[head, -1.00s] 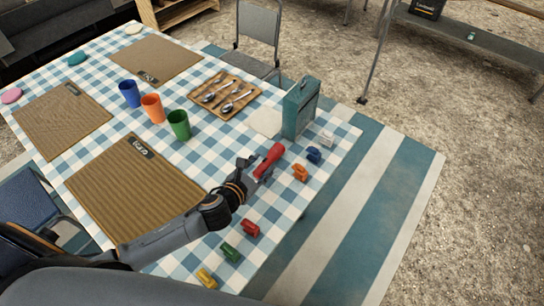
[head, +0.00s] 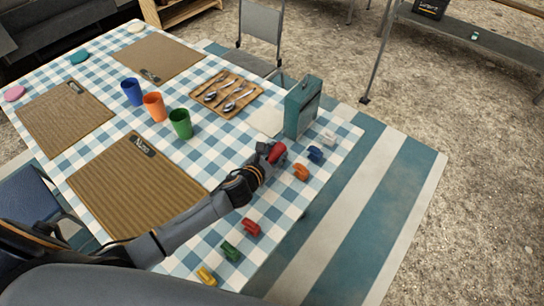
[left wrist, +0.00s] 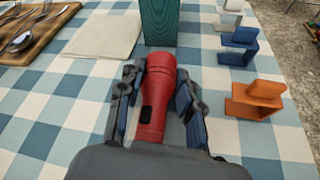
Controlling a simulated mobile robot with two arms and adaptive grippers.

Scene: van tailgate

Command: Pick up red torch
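The red torch (head: 277,153) lies on the blue-and-white checked tablecloth near the table's right edge. In the left wrist view the torch (left wrist: 160,85) points away from me, with a wide head at the far end and a dark switch on its body. My left gripper (head: 268,162) reaches over its near part and hides some of it in the head view. In the left wrist view its fingers stand either side of the torch, with gaps showing, so it looks open around the torch. My right gripper is not in view.
A teal box (head: 302,106) stands just beyond the torch. Orange (head: 301,172), blue (head: 315,154) and white (head: 328,139) clips lie to its right. A red clip (head: 251,228) lies nearer me. A cutlery tray (head: 248,104) and green cup (head: 180,123) stand farther left.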

